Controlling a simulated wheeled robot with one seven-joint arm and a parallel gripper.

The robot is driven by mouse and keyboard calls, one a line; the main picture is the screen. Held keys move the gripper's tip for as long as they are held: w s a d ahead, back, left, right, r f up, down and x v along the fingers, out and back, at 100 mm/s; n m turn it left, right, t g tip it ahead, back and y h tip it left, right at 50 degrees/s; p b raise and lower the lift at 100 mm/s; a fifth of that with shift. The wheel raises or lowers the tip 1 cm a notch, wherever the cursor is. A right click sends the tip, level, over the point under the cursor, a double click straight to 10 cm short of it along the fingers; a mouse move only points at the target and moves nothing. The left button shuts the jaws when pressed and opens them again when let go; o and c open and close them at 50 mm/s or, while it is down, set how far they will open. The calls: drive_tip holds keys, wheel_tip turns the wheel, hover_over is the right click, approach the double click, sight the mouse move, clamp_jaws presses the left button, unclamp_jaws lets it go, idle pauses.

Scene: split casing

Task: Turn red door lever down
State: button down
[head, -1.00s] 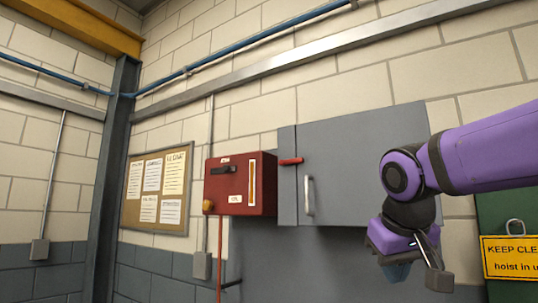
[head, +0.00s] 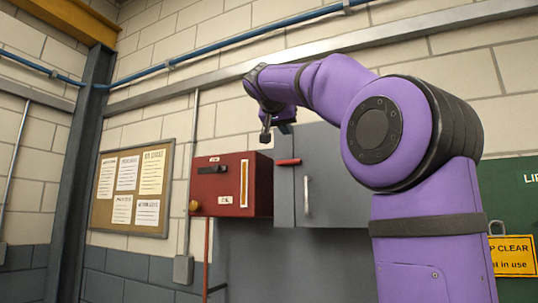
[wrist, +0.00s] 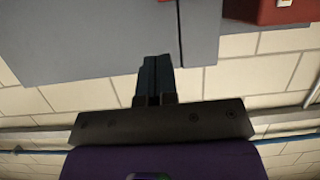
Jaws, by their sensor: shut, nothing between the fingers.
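The red door lever (head: 288,162) sits high on the left part of the grey cabinet (head: 340,190), across the seam beside the door. It lies about level. My gripper (head: 286,128) is up and a little above the lever in the head view, apart from it in the picture; the depth gap is hard to tell. In the wrist view my gripper's dark fingers (wrist: 154,78) are together and empty, in front of the cabinet's edge and the wall. The lever cannot be made out in the wrist view.
A red box (head: 230,185) with a black handle hangs left of the cabinet; its corner shows in the wrist view (wrist: 268,10). A vertical door handle (head: 306,196) is below the lever. A notice board (head: 130,188) and a blue pipe (head: 225,48) are on the wall.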

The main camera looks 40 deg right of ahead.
sight(289, 162)
drive_tip(key=shift+w+a+r+m+h, duration=0.2)
drive_tip(key=shift+w+r+m+h, duration=0.15)
drive_tip(key=shift+w+r, duration=0.45)
drive_tip(key=x, duration=0.7)
drive_tip(key=f+x, duration=0.1)
drive_tip(key=x, duration=0.3)
drive_tip(key=shift+s+f, duration=0.15)
drive_tip(key=shift+s, duration=0.05)
drive_tip(key=shift+w+d+f, duration=0.1)
drive_tip(key=shift+d+f, duration=0.15)
drive_tip(key=shift+f, duration=0.25)
drive_tip(key=shift+w+d+f, duration=0.1)
drive_tip(key=shift+d+f, duration=0.1)
drive_tip(key=shift+f, duration=0.3)
